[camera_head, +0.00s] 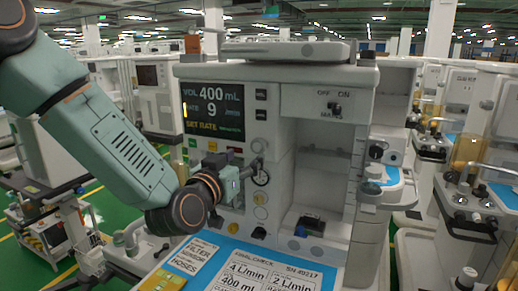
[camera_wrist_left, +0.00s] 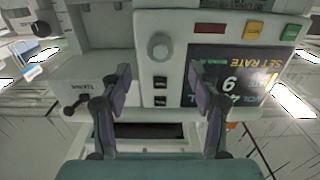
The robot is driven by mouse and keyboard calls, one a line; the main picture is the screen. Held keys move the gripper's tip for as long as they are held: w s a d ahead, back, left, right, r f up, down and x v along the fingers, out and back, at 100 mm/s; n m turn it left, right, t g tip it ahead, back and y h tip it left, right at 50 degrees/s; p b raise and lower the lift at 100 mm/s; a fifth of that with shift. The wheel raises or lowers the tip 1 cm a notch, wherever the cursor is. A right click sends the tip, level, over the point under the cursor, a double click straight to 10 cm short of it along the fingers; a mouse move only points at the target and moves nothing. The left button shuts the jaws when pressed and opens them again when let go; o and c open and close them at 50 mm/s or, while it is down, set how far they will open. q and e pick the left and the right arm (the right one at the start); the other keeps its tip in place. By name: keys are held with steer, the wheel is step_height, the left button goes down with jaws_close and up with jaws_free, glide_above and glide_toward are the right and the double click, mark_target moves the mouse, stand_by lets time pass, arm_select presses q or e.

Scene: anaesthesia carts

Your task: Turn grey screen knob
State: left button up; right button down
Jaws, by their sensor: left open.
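The screen (camera_head: 213,110) on the anaesthesia cart reads VOL 400 mL, 9 and SET RATE. It shows upside down in the left wrist view (camera_wrist_left: 235,75). The round grey knob (camera_wrist_left: 160,46) is on the panel beside the screen, in line with two black buttons. In the head view the knob (camera_head: 258,146) is partly hard to make out beside my fingers. My left gripper (camera_wrist_left: 160,78) is open and empty, its fingers spread to either side of the knob's line, with the knob beyond the tips. In the head view my left gripper (camera_head: 252,170) is close to the panel. My right gripper is not in view.
A blue check sheet (camera_head: 255,268) lies on the cart's work surface below my left arm. A black OFF/ON switch (camera_head: 334,108) is on the upper right panel. Red, orange and green buttons (camera_wrist_left: 250,30) edge the screen. Other carts stand on both sides.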

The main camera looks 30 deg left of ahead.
mark_target(256, 148)
arm_select(q)
steer(key=w, duration=0.6)
steer(key=shift+w+a, duration=0.2)
steer(key=shift+w, duration=0.6)
steer(key=shift+s+a, duration=0.1)
steer(key=shift+s, duration=0.1)
steer(key=shift+c, duration=0.6)
steer(key=c, duration=1.1)
steer(key=shift+o, duration=0.2)
steer(key=shift+n, duration=1.4)
